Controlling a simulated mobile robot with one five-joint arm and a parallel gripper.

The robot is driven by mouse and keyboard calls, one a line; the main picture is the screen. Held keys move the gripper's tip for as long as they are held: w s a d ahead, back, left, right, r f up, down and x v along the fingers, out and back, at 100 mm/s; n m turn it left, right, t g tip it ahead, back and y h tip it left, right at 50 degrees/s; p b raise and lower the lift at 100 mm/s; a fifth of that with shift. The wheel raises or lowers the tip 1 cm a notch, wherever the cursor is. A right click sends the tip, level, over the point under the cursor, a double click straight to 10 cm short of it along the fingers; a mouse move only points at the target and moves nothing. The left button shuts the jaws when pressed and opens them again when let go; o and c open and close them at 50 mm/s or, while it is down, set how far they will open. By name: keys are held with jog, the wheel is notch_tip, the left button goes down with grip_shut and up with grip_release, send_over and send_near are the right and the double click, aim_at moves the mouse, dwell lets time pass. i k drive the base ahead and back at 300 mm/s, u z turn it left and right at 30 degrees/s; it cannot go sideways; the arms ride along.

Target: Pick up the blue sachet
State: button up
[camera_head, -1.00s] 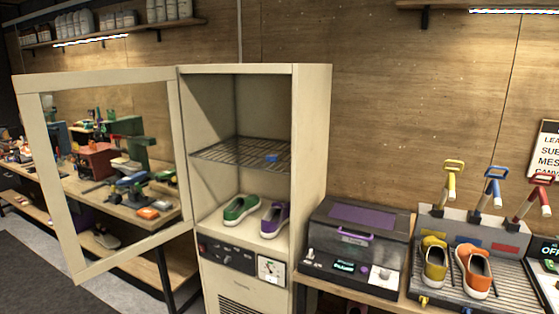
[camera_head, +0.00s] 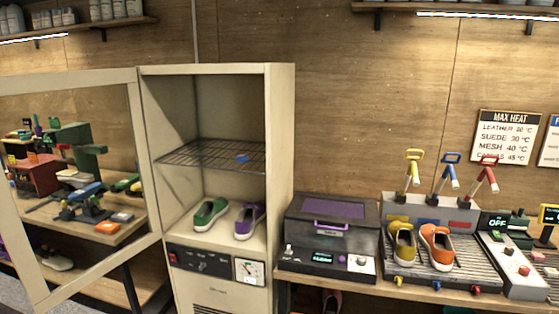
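A small blue item (camera_head: 242,158), which looks like the blue sachet, lies flat on the wire rack (camera_head: 205,154) inside the open cream cabinet (camera_head: 279,170). It is near the right end of the rack and small in view. My gripper is not in view.
A green shoe (camera_head: 210,214) and a purple shoe (camera_head: 249,220) stand on the cabinet floor below the rack. The cabinet's framed door (camera_head: 148,170) is swung open to the left. Right of it are a dark purple-topped machine (camera_head: 332,232) and a tray with yellow (camera_head: 403,243) and orange (camera_head: 437,246) shoes.

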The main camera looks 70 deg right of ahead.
aim_at(240, 158)
jog(key=z, duration=0.55)
jog(key=i, duration=1)
jog(key=u, duration=0.05)
